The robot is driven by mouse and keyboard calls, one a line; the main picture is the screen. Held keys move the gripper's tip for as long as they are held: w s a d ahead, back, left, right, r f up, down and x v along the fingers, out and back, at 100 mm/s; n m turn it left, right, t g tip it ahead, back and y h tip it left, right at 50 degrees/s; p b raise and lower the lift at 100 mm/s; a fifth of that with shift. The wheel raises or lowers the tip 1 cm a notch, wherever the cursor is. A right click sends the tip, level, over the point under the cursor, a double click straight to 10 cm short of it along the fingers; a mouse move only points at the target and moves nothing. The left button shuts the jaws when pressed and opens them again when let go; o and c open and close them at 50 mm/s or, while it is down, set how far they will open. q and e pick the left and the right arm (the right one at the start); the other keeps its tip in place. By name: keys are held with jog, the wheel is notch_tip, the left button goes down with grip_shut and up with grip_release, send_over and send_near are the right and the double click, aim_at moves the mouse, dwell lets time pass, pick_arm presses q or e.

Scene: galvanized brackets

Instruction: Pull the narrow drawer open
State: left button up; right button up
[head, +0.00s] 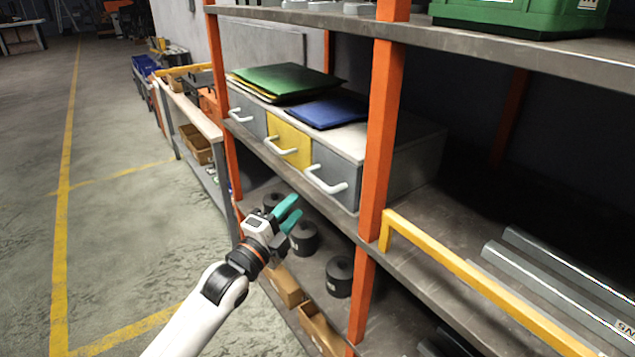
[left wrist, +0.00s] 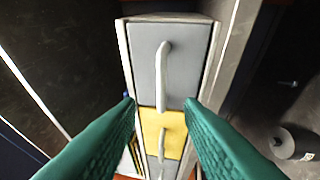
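A drawer unit stands on the shelf with three shut drawers side by side: a left grey drawer (head: 252,106), a yellow drawer (head: 291,138) in the middle and a right grey drawer (head: 338,166). The yellow one looks narrower than the right grey one. Each has a white bar handle; the yellow drawer's handle (head: 281,150) is free. In the left wrist view, a grey drawer (left wrist: 143,60) lies above the yellow drawer (left wrist: 152,142). My left gripper (head: 297,206) has teal fingers, spread and empty, in front of the unit and apart from the handles. My right gripper is out of view.
Green folders (head: 285,80) and a blue folder (head: 328,110) lie on the unit. An orange post (head: 382,120) rises beside the right grey drawer. Black cylinders (head: 339,275) and cardboard boxes (head: 284,288) sit on the lower shelf. The floor at left is open.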

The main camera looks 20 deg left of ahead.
aim_at(317, 179)
pick_arm(q)
jog(key=p+x, duration=0.1)
jog(key=x, duration=0.9)
jog(key=shift+w+f, duration=0.1)
jog(key=shift+w, duration=0.25)
grip_shut()
